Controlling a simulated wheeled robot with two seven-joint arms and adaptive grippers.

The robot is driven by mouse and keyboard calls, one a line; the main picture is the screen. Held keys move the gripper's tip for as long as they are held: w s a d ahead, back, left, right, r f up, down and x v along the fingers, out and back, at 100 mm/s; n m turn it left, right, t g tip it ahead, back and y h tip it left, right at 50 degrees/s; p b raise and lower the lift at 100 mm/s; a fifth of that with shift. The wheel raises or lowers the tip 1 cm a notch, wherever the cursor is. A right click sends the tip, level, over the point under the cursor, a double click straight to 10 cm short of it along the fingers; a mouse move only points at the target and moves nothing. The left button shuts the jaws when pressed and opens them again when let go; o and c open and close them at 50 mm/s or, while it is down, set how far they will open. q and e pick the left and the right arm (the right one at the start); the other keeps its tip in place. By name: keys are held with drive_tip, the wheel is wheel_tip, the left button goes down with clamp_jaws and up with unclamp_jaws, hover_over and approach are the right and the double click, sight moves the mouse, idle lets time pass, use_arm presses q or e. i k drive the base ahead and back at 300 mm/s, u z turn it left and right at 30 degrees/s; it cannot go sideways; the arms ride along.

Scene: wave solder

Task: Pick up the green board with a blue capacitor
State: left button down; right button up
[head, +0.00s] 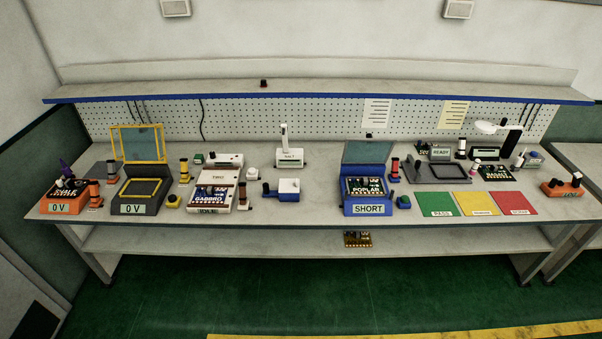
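Several small dark boards with pale lettering are on the bench. One board (66,186) is on the orange 0 V unit at the left. Another board (211,194) lies on the white unit and shows bluish parts. A third board (364,187) sits in the blue SHORT unit under its raised lid. A fourth board (496,173) is at the right, near the lamp. A yellow-brown board (357,239) is on the lower shelf. At this size I cannot tell which board is green with a blue capacitor. Neither of my grippers is in view.
The workbench (325,213) holds a yellow-framed 0 V unit (138,203), a blue box unit (289,190), a grey tray unit (443,172), and green (436,204), yellow (477,203) and red (516,203) mats, which look empty. An upper shelf (330,86) overhangs the back.

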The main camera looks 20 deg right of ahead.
sight(365, 186)
drive_tip(key=u, duration=0.55)
drive_tip(key=i, duration=1.6)
drive_tip(key=z, duration=0.35)
